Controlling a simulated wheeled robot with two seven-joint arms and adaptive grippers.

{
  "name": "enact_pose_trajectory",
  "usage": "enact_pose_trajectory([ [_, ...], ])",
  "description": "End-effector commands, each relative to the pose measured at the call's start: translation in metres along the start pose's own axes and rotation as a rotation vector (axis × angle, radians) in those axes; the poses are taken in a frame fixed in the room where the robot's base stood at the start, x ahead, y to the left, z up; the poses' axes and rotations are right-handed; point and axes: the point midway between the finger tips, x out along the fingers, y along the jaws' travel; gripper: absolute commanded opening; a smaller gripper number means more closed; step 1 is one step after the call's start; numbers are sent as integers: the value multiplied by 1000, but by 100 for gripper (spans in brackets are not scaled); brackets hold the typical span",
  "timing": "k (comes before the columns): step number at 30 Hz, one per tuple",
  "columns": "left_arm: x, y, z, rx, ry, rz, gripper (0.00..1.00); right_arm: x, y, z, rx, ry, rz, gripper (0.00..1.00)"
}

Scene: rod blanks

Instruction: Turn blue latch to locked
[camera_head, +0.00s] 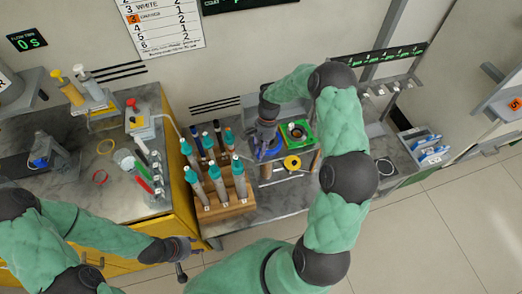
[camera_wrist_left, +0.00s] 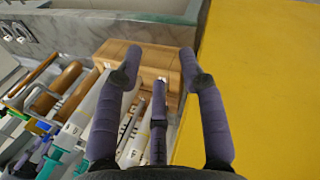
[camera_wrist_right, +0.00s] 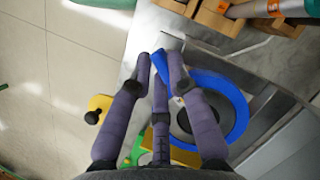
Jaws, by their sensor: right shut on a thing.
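The blue latch is a blue ring with a dark centre (camera_wrist_right: 238,100) in the right wrist view. Its short blue handle (camera_wrist_right: 160,68) sits between my right gripper's fingertips (camera_wrist_right: 160,65), which are shut on it. In the head view a bit of the blue ring (camera_head: 274,152) shows beside my right gripper (camera_head: 262,147); the gripper and arm hide much of it. I cannot read any locked mark. My left gripper (camera_head: 183,268) is low near the yellow cabinet. In the left wrist view its fingers (camera_wrist_left: 160,75) are apart and empty.
A green square fixture (camera_head: 308,136) and a yellow ring (camera_head: 292,162) stand close to the blue latch. A wooden rack (camera_head: 222,210) of teal-capped tubes is left of it. The left counter (camera_head: 100,190) holds dispensers and cups. Open floor lies at the right.

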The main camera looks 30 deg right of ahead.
Motion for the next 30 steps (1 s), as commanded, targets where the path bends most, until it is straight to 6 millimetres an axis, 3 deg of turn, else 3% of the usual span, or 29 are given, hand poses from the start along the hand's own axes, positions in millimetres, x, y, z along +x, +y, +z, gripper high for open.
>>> enact_pose_trajectory([
  [5,0,0,0,0,0,0,40,0,0,0,-2,2,0,0],
  [6,0,0,0,0,0,0,40,0,0,0,-2,2,0,21],
  [9,0,0,0,0,0,0,40,0,0,0,-1,2,-1,42],
  [20,0,0,0,0,0,0,40,-3,0,0,0,2,-1,42],
  [30,0,0,0,0,0,0,40,-50,-1,20,-1,5,-3,42],
])
